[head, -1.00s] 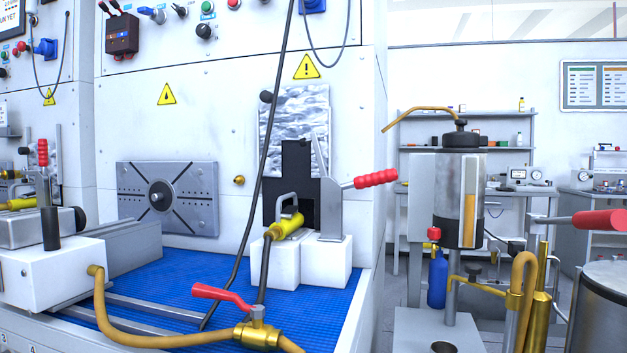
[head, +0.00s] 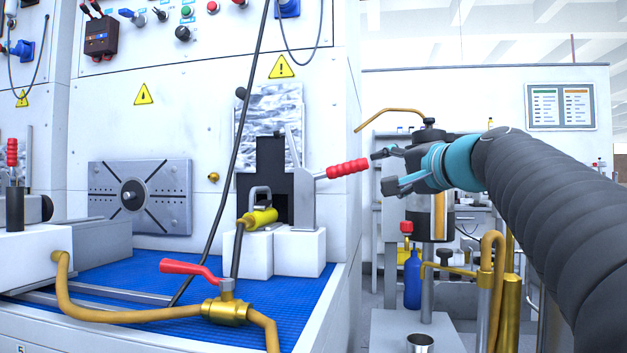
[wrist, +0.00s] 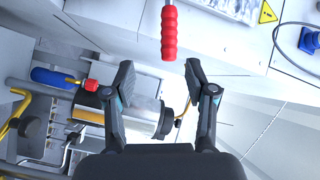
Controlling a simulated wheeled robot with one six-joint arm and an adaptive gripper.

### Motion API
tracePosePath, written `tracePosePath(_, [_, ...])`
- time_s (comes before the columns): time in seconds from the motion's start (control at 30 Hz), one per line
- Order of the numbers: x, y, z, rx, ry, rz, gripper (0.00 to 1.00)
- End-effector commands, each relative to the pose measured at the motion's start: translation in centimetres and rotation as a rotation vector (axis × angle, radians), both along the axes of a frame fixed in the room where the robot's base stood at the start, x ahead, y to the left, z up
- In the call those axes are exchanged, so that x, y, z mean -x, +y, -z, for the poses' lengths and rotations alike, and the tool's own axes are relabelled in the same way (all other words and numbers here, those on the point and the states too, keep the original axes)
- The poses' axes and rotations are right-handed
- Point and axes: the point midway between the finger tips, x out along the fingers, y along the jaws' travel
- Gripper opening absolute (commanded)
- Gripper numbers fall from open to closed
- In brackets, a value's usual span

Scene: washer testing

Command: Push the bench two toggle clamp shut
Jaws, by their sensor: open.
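A toggle clamp (head: 303,190) with a ribbed red handle (head: 347,168) stands on white blocks on the blue bench mat. Its handle sticks out to the right, tilted slightly upward, past the bench edge. My gripper (head: 384,170) is open and empty, just right of the handle's tip, with its fingers pointing left toward it. In the wrist view the red handle (wrist: 169,35) lies ahead of the fingertips (wrist: 160,75), roughly centred between them and apart from both. A second red-handled clamp (head: 12,152) stands upright at the far left. No bench number is readable on either clamp.
A brass valve with a red lever (head: 190,268) and tan hose lies at the bench front. A dark cable hangs before the panel. A metal cylinder device (head: 440,215), brass pipes and a blue bottle (head: 412,280) stand right of the bench, near my arm.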

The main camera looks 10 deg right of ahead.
Motion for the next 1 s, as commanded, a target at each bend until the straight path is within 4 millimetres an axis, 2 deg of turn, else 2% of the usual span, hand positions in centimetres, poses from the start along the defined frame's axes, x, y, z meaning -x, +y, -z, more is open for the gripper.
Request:
tracePosePath(0.1, [-0.5,-0.5,-1.1,-0.031,-0.027,0.001,0.56])
tracePosePath(0.27, [-1.9,0.0,-1.4,-0.036,-0.03,-0.002,0.56])
tracePosePath(0.7, [-9.4,2.8,-1.4,-0.033,-0.028,-0.002,0.56])
tracePosePath(1.0, [-12.8,3.9,-1.3,-0.034,-0.029,0.001,0.56])
